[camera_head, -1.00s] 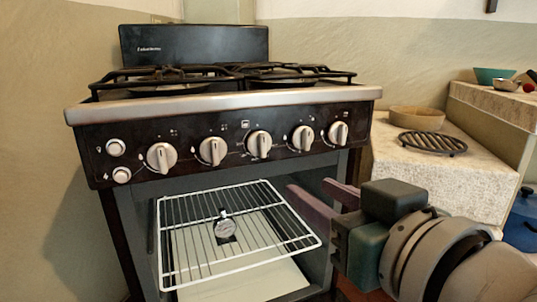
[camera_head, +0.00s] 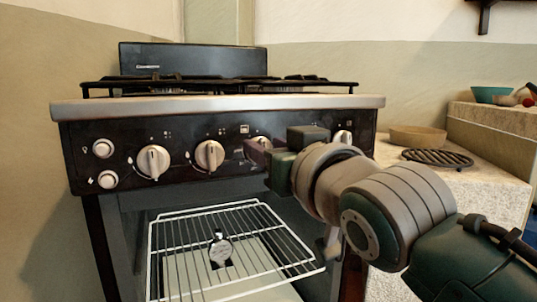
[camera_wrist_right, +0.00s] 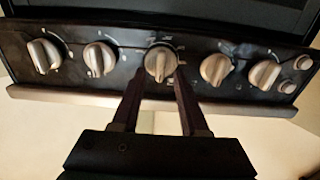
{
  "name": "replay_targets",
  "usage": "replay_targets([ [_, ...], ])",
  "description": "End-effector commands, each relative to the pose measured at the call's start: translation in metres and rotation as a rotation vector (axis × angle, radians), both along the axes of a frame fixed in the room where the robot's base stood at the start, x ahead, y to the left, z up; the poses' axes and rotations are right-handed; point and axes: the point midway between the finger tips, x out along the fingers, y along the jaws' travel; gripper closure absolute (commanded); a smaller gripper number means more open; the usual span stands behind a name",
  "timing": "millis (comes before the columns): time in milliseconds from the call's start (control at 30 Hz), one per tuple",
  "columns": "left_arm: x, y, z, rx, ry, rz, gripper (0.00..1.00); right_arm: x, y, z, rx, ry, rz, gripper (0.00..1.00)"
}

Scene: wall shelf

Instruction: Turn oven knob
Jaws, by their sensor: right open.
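The oven's black front panel (camera_head: 120,150) carries a row of several silver-white knobs. The middle knob (camera_wrist_right: 160,62) sits centred ahead of my right gripper (camera_wrist_right: 160,76) in the right wrist view. The gripper is open, its two dark fingertips apart at either side of this knob's near edge; I cannot tell whether they touch it. The two knobs on the left, (camera_head: 154,161) and (camera_head: 209,155), show clearly. My left gripper is not in view.
The oven door is open, with a wire rack (camera_head: 230,245) inside. Two round buttons (camera_head: 103,148) sit at the panel's left end. A stone counter (camera_head: 480,180) at the right holds a wooden bowl (camera_head: 417,136) and a black trivet (camera_head: 437,158).

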Motion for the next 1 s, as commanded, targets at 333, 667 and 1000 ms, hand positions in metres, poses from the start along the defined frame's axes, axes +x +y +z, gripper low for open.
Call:
replay_targets([
  [333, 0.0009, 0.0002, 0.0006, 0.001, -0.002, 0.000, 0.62, 0.0001, 0.0001, 0.0001, 0.001, 0.000, 0.000, 0.70],
  [667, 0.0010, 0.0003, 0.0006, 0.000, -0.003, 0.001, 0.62, 0.0000, 0.0000, -0.0001, 0.000, 0.001, 0.000, 1.00],
  [1000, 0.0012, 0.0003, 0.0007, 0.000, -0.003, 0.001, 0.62, 0.0000, 0.0000, -0.0002, 0.000, 0.001, 0.000, 1.00],
])
